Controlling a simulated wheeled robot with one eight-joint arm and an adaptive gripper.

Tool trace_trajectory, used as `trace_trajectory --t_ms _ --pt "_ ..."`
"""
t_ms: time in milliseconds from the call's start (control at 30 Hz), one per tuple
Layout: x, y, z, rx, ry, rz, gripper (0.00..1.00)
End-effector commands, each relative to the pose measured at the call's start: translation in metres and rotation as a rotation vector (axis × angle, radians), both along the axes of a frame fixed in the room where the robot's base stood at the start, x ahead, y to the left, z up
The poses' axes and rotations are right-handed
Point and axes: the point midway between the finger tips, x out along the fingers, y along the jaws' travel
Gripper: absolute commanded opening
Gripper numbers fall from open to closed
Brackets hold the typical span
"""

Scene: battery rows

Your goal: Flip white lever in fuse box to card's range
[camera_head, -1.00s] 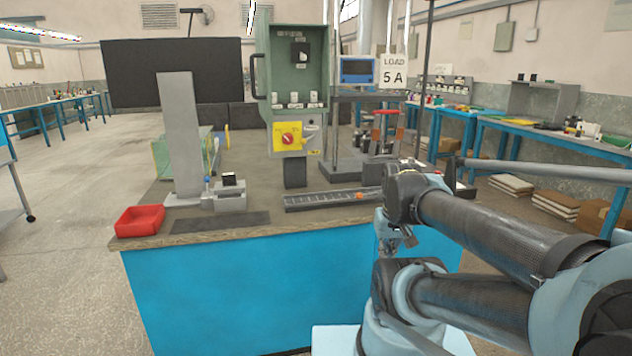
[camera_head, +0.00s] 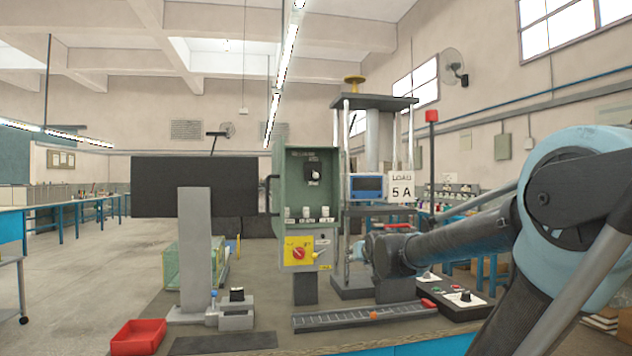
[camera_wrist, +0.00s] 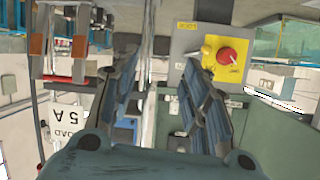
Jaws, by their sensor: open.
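The green fuse box (camera_head: 282,162) stands open on the bench in the head view. It has a row of three small white levers (camera_head: 305,212) with labels too small to read; I cannot tell how each lever is set. A white card (camera_head: 401,186) reading "LOAD 5 A" is right of the box. It appears upside down in the wrist view (camera_wrist: 68,122). My gripper (camera_wrist: 162,65) is open and empty in the wrist view, with the box behind its fingers. In the head view my gripper is right of the box's lower part, mostly hidden by my wrist.
A yellow panel (camera_head: 297,242) with a red knob is below the levers. A grey post (camera_head: 195,250) and red tray (camera_head: 138,337) are left. A press frame (camera_head: 373,102) stands behind my wrist. The box's front is clear in the head view.

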Motion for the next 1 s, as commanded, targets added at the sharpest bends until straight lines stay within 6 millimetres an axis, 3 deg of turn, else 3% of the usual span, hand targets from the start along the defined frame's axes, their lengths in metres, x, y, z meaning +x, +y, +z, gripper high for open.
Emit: trace_trajectory --t_ms 33,200,400,600,767,1000 --pt "0.020 0.012 0.023 0.023 -0.073 0.013 0.42" --pt "0.069 0.048 0.100 0.119 -0.329 0.059 0.42" --pt "0.099 0.085 0.169 0.225 -0.572 0.103 0.42" --pt "0.106 0.101 0.200 0.279 -0.685 0.132 0.42" --pt "0.112 0.105 0.205 0.285 -0.698 0.135 0.42" --pt "0.141 0.114 0.218 0.285 -0.696 0.134 0.42"
